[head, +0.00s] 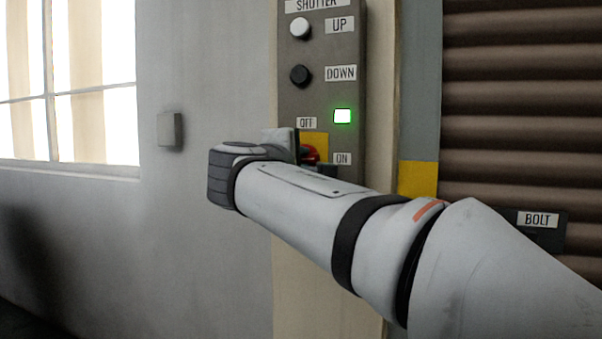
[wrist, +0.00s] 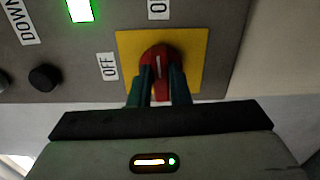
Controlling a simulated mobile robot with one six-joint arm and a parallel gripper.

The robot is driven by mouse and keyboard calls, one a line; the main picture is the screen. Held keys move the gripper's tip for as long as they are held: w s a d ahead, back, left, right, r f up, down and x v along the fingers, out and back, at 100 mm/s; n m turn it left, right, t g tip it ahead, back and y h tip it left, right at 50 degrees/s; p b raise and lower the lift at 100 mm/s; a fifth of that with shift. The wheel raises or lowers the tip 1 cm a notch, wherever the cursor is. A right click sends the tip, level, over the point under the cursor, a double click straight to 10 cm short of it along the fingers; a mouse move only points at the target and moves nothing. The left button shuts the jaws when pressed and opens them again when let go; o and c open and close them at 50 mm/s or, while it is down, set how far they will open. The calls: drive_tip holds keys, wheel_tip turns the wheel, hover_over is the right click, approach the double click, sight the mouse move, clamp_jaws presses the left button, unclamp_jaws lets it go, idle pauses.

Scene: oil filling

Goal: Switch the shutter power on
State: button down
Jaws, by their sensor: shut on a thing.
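The red rotary switch (head: 311,154) sits on a yellow plate (head: 315,140) low on the grey shutter panel (head: 321,95). In the wrist view the red knob (wrist: 157,58) has a white line that runs toward the label at the top of the picture, partly cut off, which is ON in the head view. The OFF label (wrist: 107,67) is left of the plate. My gripper (wrist: 160,84) is shut on the knob, one finger on each side. In the head view my wrist hides part of the knob. The lamp (head: 342,116) glows green.
An UP button (head: 300,28), white, and a DOWN button (head: 300,75), black, are higher on the panel. A brown slatted shutter (head: 520,110) with a BOLT label (head: 538,219) is at right. A small grey wall box (head: 170,130) and a window (head: 85,80) are at left.

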drive_tip(key=shift+f+m, duration=0.1)
drive_tip(key=shift+m, duration=0.3)
drive_tip(key=c, duration=1.4)
unclamp_jaws()
drive_tip(key=shift+o, duration=0.2)
drive_tip(key=shift+s, duration=0.1)
drive_tip(key=p+v, duration=0.1)
drive_tip(key=v, duration=0.6)
drive_tip(key=shift+s, duration=0.25)
